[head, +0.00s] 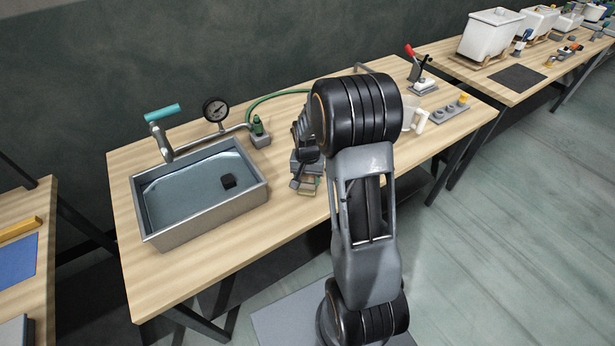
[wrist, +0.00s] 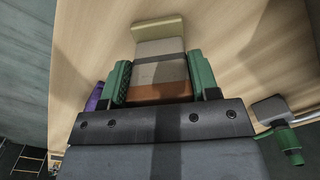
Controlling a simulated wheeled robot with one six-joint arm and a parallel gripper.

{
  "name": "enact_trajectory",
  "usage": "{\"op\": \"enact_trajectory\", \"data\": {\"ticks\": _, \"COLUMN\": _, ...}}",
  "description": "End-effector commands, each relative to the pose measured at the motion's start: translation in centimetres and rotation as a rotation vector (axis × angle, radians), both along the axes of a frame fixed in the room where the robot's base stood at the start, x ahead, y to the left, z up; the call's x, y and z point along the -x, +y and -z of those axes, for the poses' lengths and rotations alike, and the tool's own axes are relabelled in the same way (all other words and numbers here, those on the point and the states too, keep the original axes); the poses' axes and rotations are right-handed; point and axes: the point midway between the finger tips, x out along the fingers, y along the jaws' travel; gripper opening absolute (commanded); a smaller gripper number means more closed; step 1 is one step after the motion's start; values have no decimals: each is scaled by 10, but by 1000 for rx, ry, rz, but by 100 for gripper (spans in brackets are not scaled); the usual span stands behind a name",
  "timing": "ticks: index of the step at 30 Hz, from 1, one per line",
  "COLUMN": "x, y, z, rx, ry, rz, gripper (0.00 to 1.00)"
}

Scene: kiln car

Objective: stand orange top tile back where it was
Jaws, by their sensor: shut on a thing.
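My gripper (wrist: 161,82) is shut, its two green finger pads on either side of an orange tile (wrist: 160,93) in the wrist view. My arm hides most of the tiles there.
The metal sink (head: 205,195) stands on the left of the wooden workbench (head: 190,270). A gauge (head: 215,110) and a green valve (head: 258,127) are behind it; the valve also shows in the wrist view (wrist: 287,140). A white mug (head: 414,118) and a peg board (head: 450,110) lie right.

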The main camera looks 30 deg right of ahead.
Motion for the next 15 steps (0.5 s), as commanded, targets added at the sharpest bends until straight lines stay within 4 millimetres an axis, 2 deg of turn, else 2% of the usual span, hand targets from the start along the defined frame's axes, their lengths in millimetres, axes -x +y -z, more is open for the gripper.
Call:
{"op": "enact_trajectory", "data": {"ticks": 2, "x": 0, "y": 0, "z": 0, "rx": 0, "ry": 0, "rz": 0, "gripper": 31}}
{"op": "enact_trajectory", "data": {"ticks": 3, "x": 0, "y": 0, "z": 0, "rx": 0, "ry": 0, "rz": 0, "gripper": 56}}
{"op": "enact_trajectory", "data": {"ticks": 12, "x": 0, "y": 0, "z": 0, "rx": 0, "ry": 0, "rz": 0, "gripper": 85}}
{"op": "enact_trajectory", "data": {"ticks": 15, "x": 0, "y": 0, "z": 0, "rx": 0, "ry": 0, "rz": 0, "gripper": 85}}
